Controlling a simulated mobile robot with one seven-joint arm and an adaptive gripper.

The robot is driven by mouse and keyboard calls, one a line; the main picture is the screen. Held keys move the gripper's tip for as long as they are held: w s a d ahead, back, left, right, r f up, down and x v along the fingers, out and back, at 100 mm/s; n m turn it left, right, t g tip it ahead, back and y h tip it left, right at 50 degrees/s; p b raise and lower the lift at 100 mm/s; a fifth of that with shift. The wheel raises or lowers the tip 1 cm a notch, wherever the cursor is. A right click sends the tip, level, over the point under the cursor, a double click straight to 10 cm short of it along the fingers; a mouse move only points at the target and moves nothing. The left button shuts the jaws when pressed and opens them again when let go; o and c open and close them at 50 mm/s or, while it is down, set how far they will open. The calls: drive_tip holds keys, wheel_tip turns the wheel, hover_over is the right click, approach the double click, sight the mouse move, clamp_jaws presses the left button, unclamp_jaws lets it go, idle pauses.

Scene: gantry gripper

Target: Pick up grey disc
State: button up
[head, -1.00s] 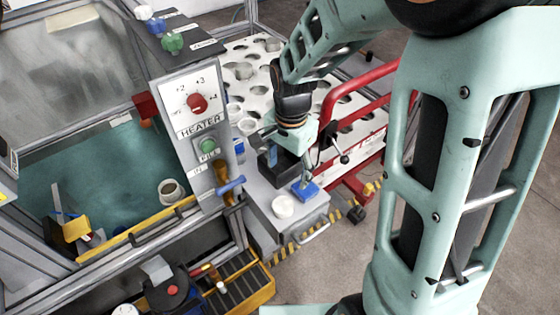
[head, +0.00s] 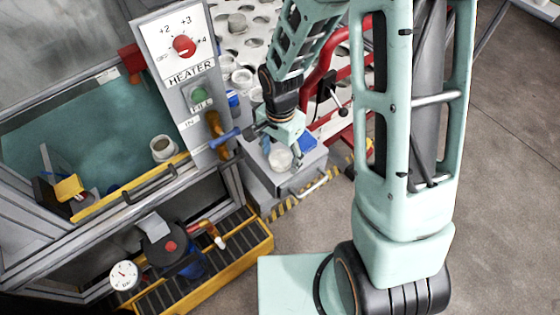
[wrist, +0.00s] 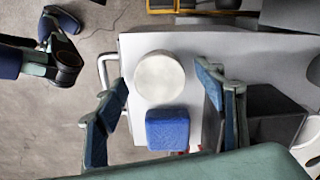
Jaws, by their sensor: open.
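A pale grey-white disc (head: 280,158) lies on a light grey box top beside a blue block (head: 308,143). In the wrist view the disc (wrist: 160,77) is above the blue block (wrist: 167,130). My gripper (head: 281,161) is over the box, pointing down, and partly overlaps the disc in the head view. In the wrist view my gripper (wrist: 161,82) is open and empty, its blue-padded fingers on either side of the disc with a gap each side. I cannot tell the height left between fingertips and disc.
The heater panel (head: 181,75) and a blue-handled valve (head: 224,138) stand close left of my gripper. A metal handle (head: 313,184) sticks out of the box front. Red rails (head: 320,60) and a white perforated rack (head: 250,45) are behind. Floor is clear at right.

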drive_tip(key=shift+f, duration=0.15)
drive_tip(key=c, duration=1.2)
